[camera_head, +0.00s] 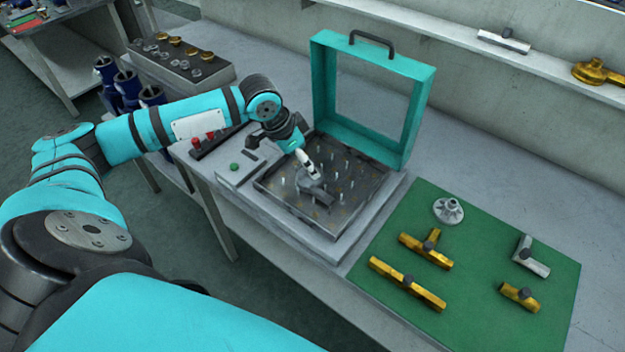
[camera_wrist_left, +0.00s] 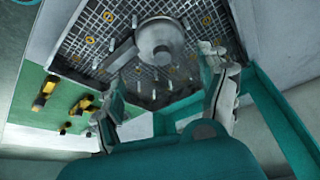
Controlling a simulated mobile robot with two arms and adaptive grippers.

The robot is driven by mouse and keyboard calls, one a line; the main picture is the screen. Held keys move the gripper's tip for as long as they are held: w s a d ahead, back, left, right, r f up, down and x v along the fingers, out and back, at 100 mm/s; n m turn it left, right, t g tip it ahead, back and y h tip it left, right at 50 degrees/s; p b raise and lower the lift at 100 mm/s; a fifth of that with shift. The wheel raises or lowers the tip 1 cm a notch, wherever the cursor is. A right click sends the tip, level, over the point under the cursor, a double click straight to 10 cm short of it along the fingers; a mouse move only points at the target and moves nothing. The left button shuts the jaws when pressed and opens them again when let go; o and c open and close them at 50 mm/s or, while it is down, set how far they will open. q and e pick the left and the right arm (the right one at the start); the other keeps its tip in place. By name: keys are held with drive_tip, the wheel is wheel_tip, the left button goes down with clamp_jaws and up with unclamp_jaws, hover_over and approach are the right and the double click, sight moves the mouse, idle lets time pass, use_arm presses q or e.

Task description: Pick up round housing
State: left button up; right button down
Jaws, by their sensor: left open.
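A grey round housing (camera_wrist_left: 160,40) with a raised hub lies on the pegged grid bed of the test box. In the head view the housing (camera_head: 314,188) is small and partly hidden by my gripper. My left gripper (camera_head: 309,165) is over the bed beside the housing. In the left wrist view its two fingers (camera_wrist_left: 165,88) are spread wide, with the housing ahead of the gap between them. I cannot tell whether a finger touches it. My right gripper is not in view.
The box's teal framed lid (camera_head: 420,110) stands open behind the bed. A green mat (camera_head: 470,318) at right holds brass and grey fittings and a grey flanged part (camera_head: 448,210). A green button (camera_head: 234,167) and red-topped parts (camera_head: 210,136) are left of the bed.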

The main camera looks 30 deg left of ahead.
sight(318, 180)
use_arm(q)
drive_tip(key=x, duration=0.4)
drive_tip(key=shift+a+p, duration=0.3)
drive_tip(key=shift+p, duration=0.1)
drive_tip(key=shift+d+f, duration=0.1)
drive_tip(key=shift+f, duration=0.35)
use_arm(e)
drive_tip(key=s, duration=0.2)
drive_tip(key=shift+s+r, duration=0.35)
use_arm(q)
drive_tip(key=c, duration=0.7)
drive_tip(key=shift+s, duration=0.1)
clamp_jaws()
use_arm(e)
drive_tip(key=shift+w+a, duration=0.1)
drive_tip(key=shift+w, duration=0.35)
